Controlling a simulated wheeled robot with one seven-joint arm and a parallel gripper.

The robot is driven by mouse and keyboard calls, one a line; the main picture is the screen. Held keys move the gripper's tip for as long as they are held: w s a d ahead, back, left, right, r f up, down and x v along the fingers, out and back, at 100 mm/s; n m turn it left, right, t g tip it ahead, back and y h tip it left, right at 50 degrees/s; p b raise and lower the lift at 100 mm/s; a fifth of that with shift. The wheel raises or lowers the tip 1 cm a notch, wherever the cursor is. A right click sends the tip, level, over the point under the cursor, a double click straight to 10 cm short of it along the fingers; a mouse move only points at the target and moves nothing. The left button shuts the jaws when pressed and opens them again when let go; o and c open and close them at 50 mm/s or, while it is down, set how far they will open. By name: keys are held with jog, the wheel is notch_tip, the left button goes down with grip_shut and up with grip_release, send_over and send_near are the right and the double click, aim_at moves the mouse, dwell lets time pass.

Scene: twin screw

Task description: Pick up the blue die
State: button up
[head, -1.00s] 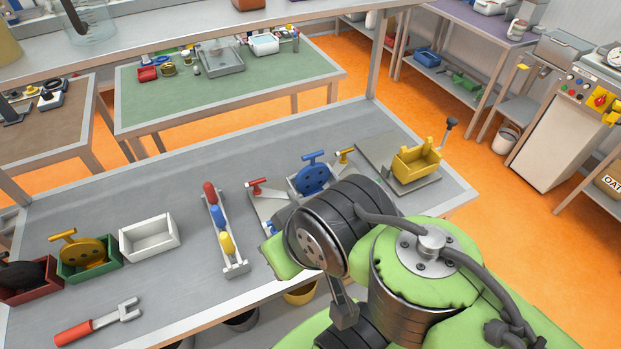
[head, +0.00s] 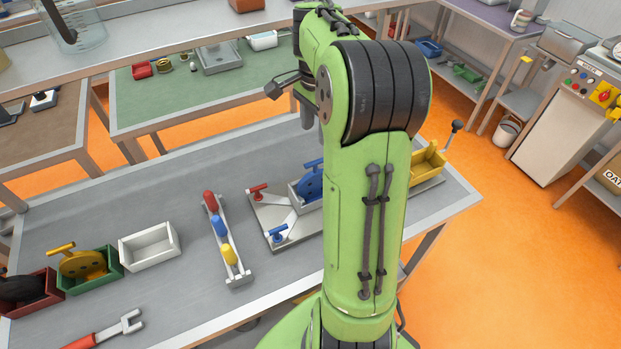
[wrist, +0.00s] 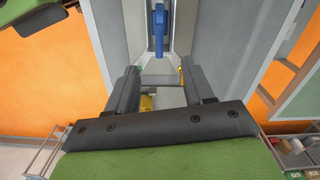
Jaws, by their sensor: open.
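The blue die (head: 309,187) is a round blue plate with a T-handle on top. It stands upright in a grey holder on the bench fixture, partly hidden behind my arm in the head view. A blue handle-shaped part (wrist: 157,30), likely the die's, shows at the top centre of the wrist view, beyond the fingertips. My gripper (wrist: 160,80) is open, with nothing between its fingers. The blue part is apart from the fingers, roughly in line with the gap between them.
The fixture (head: 270,218) carries a red clamp (head: 258,191) and a blue clamp (head: 278,235). A rack with coloured handles (head: 238,272), a white bin (head: 150,247) and a green bin (head: 108,278) holding a yellow die (head: 82,262) stand left. A yellow block (head: 428,160) is right.

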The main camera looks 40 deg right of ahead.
aim_at(316, 166)
notch_tip(316, 166, down, 15)
jog(key=shift+r+b, duration=0.1)
jog(key=shift+b, duration=0.9)
jog(key=shift+a, duration=0.1)
grip_shut()
jog(key=shift+s, duration=0.1)
jog(key=shift+s+a, duration=0.1)
dwell(0.3)
